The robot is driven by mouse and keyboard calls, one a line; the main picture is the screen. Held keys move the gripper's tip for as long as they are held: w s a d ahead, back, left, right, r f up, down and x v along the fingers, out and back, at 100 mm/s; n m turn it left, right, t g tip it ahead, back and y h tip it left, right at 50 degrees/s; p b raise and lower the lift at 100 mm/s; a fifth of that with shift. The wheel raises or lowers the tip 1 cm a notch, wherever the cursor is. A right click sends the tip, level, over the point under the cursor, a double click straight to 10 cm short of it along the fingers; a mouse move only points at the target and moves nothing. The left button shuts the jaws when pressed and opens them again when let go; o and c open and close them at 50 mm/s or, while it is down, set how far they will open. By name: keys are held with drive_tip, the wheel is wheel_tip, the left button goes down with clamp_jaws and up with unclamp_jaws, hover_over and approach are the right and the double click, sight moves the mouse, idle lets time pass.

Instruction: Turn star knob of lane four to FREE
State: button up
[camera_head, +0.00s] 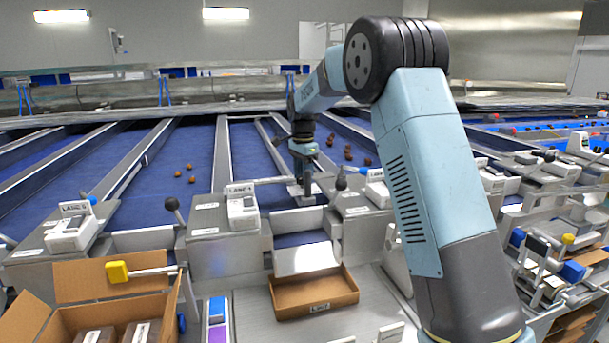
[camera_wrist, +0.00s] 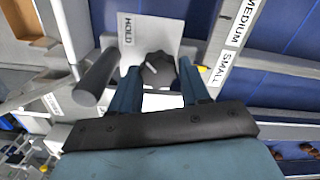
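The dark star knob (camera_wrist: 158,70) sits on a light plate (camera_wrist: 150,28) marked HOLD in the wrist view. No FREE mark is readable, and I cannot tell which way the knob points. My gripper (camera_wrist: 157,72) is open, with one blue finger on each side of the knob. I cannot tell whether either finger touches it. In the head view my gripper (camera_head: 303,188) reaches down above the lane end, just right of the LANE 4 sign (camera_head: 240,189); the knob cannot be made out there.
A dark cylindrical handle (camera_wrist: 97,78) stands close to the left finger in the wrist view. A strip with SMALL and MEDIUM labels (camera_wrist: 231,45) lies to the right. An open cardboard box (camera_head: 313,306) sits below the lane end. Dates (camera_head: 347,152) lie on the blue belt behind.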

drive_tip(key=c, duration=0.6)
drive_tip(key=n, duration=0.8)
drive_tip(key=shift+w+r+n, duration=0.1)
drive_tip(key=shift+n, duration=0.2)
drive_tip(key=n, duration=0.9)
drive_tip(key=shift+a, duration=0.1)
idle(0.5)
drive_tip(key=o, duration=0.8)
